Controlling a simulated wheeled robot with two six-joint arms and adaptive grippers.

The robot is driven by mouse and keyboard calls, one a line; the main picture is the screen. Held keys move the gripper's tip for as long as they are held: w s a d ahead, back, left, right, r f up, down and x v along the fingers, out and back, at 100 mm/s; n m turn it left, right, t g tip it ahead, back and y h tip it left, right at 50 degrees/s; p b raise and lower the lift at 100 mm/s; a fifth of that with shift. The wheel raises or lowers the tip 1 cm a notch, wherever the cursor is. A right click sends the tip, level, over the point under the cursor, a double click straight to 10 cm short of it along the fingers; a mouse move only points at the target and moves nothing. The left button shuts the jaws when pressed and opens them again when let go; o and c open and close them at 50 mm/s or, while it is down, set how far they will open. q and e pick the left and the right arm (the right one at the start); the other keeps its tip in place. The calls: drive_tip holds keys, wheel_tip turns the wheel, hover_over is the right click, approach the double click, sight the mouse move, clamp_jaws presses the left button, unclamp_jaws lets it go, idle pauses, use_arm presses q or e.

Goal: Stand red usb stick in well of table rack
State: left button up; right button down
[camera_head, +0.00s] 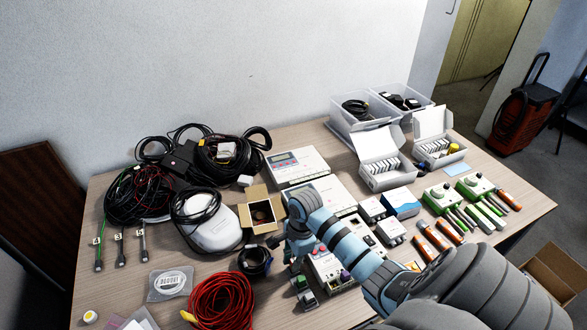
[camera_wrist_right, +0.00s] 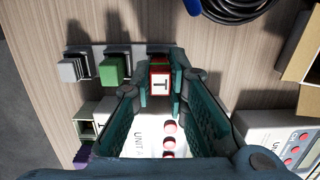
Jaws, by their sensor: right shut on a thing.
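In the right wrist view, the red usb stick (camera_wrist_right: 160,79), with a white face marked with a T, is between the fingertips of my right gripper (camera_wrist_right: 161,90), which is shut on it. The grey table rack (camera_wrist_right: 92,50) lies just beyond, holding a grey stick and a green stick (camera_wrist_right: 116,69) at its left. The red stick is over or at the rack's right end; whether its lower end is inside a well is hidden. My left gripper is out of view.
A white unit with red buttons (camera_wrist_right: 150,147) is close under the gripper. A black cable coil (camera_head: 254,262), an open cardboard box (camera_head: 246,214) and a red cable coil (camera_head: 221,300) lie to the left. Bare wood shows beyond the rack.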

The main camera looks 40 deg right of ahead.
drive_tip(key=shift+f+b, duration=0.4)
drive_tip(key=shift+b, duration=0.1)
idle(1.0)
drive_tip(key=c, duration=1.3)
unclamp_jaws()
drive_tip(key=shift+c, duration=0.2)
drive_tip(key=shift+r, duration=0.15)
wheel_tip(320, 180, up, 7)
drive_tip(key=p, duration=0.5)
drive_tip(key=shift+p, duration=0.4)
drive_tip(key=shift+a, duration=0.1)
